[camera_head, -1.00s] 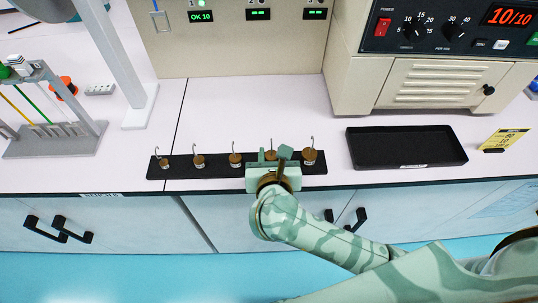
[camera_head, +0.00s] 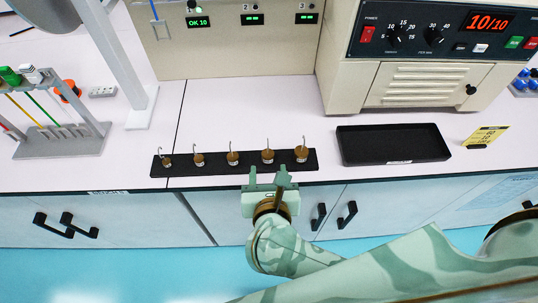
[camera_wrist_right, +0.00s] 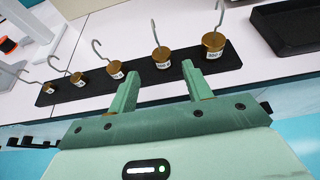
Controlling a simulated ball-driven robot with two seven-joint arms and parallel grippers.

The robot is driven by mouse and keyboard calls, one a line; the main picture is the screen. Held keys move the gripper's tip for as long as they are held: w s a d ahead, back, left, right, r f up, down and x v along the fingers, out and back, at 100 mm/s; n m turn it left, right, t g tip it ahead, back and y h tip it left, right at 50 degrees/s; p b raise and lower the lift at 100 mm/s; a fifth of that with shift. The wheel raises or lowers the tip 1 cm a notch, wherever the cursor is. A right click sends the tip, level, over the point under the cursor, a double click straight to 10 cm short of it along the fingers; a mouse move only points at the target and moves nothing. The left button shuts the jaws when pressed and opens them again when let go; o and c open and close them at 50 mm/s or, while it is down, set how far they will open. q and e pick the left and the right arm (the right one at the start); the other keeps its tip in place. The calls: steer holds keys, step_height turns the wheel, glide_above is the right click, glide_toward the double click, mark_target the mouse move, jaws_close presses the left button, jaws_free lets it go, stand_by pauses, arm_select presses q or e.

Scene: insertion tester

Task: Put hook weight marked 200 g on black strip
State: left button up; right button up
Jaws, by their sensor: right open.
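The black strip (camera_head: 220,180) lies along the front of the bench. Several brass hook weights stand upright on it in a row. The second weight from the right (camera_head: 267,156) is straight ahead of my right gripper (camera_head: 267,175). It also shows in the wrist view (camera_wrist_right: 162,59), beyond the gap between my right fingers (camera_wrist_right: 160,82). The rightmost weight (camera_head: 301,153) stands beside it. My right gripper is open and empty, at the strip's front edge. My left gripper is not in view.
A shallow black tray (camera_head: 391,160) lies right of the strip, with a yellow card (camera_head: 485,137) beyond it. Beige machines (camera_head: 235,45) stand behind. A grey rack (camera_head: 60,140) and lamp post (camera_head: 140,110) are at left. The bench between strip and machines is clear.

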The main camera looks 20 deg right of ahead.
steer(key=shift+p+v, duration=0.45)
steer(key=shift+v, duration=1.3)
